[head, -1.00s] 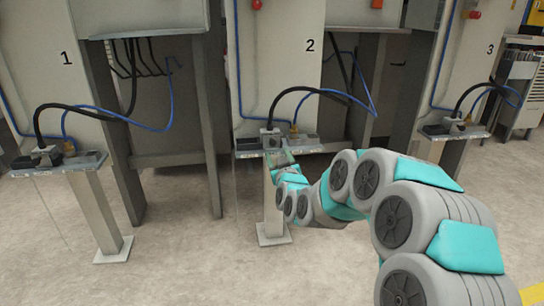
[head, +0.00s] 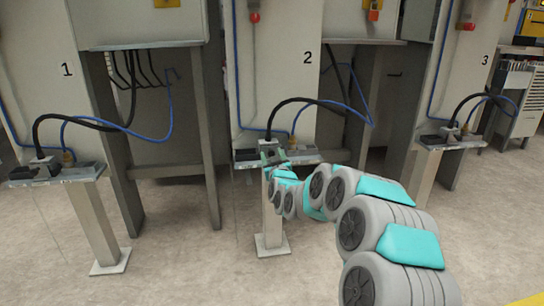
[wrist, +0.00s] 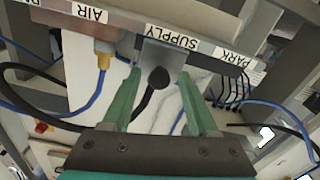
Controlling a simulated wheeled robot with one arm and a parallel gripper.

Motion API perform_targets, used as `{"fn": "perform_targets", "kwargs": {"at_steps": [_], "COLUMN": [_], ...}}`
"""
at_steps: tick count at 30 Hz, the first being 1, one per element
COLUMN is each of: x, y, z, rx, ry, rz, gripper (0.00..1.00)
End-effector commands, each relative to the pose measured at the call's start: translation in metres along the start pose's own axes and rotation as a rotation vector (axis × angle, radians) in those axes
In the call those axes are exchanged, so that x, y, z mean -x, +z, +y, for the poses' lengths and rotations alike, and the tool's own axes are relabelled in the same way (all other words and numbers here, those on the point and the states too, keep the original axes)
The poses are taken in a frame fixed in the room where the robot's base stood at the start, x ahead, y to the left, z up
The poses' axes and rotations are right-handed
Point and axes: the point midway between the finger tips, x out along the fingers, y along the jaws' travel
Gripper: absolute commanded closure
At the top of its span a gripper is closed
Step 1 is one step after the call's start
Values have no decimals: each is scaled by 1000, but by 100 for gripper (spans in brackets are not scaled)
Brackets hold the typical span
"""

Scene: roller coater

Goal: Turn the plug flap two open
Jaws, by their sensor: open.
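Station two's shelf (head: 306,157) stands on a grey post, below the panel marked 2. A thick black cable (head: 303,100) and a blue hose (head: 355,112) arch down to it. My gripper (head: 272,156) is at the shelf's front and hides part of the plug area. In the wrist view the shelf edge carries labels AIR, SUPPLY (wrist: 172,38) and PARK. My open green fingers (wrist: 159,76) are on either side of a grey block (wrist: 163,56) with a round black cable end (wrist: 158,77) below SUPPLY. I cannot tell whether they touch it, or which part is the flap.
A brass fitting (wrist: 103,52) with a blue hose sits beside the block under AIR. Similar shelves stand at station one (head: 85,172) and station three (head: 452,142). Clear floor (head: 180,265) lies in front.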

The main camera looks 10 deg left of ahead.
Motion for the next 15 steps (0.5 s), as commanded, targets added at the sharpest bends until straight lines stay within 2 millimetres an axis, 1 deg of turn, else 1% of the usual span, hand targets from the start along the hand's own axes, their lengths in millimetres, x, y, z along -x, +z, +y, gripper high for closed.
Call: {"fn": "perform_targets", "kwargs": {"at_steps": [7,15], "x": [-1,-1], "y": [0,0], "z": [0,0], "rx": [0,0], "ry": [0,0], "rz": [1,1], "gripper": [42,72]}}
